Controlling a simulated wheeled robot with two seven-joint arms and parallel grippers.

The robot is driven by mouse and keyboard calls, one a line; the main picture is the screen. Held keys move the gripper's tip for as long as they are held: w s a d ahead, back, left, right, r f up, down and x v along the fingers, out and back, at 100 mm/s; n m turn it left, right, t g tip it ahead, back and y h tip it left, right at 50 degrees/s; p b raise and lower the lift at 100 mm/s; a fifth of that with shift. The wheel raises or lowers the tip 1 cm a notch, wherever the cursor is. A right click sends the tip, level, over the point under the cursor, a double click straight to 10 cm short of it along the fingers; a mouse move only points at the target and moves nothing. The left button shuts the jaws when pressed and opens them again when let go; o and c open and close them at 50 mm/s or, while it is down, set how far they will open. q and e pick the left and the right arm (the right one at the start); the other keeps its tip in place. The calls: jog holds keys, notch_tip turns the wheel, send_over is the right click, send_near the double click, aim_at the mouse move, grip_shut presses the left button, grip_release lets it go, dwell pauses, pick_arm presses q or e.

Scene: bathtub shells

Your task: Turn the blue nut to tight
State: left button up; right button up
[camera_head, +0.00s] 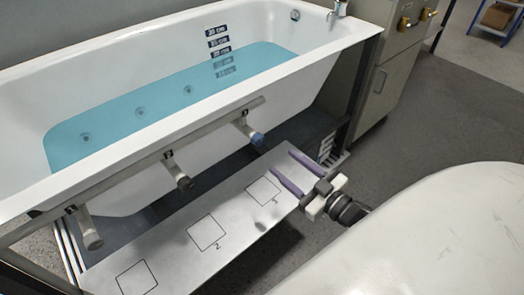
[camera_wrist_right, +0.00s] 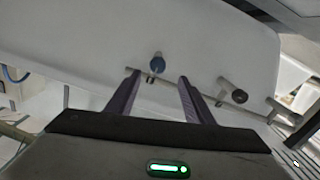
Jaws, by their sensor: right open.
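The blue nut (camera_head: 257,139) sits on the end of the rightmost pipe stub on the rail in front of the tub. It also shows in the right wrist view (camera_wrist_right: 157,63), just beyond and between the fingertips. My right gripper (camera_head: 281,161) is open and empty, its purple fingers apart and pointing toward the nut. In the wrist view the right gripper (camera_wrist_right: 160,77) appears lined up with the nut, but apart from it. How tight the nut is cannot be told. My left gripper is out of view.
A dark-ended stub (camera_head: 184,182) and a pale stub (camera_head: 93,240) stand further left on the rail (camera_head: 135,162). A white board (camera_head: 180,268) with numbered squares lies below them. The bathtub (camera_head: 110,175) holds blue water. A grey cabinet (camera_head: 383,85) stands at the right.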

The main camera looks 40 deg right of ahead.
aim_at(261, 141)
jog(key=w, duration=0.3)
jog(key=w+b, duration=0.1)
jog(key=w, duration=0.5)
jog(key=shift+a+r, duration=0.15)
jog(key=shift+r, duration=0.1)
pick_arm(q)
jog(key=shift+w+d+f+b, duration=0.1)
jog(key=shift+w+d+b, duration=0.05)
jog(key=shift+b, duration=0.15)
pick_arm(e)
jog(key=shift+w+a, duration=0.1)
jog(key=shift+w, duration=0.6)
jog(key=c, duration=1.1)
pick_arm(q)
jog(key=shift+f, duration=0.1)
pick_arm(e)
jog(key=shift+o, duration=0.2)
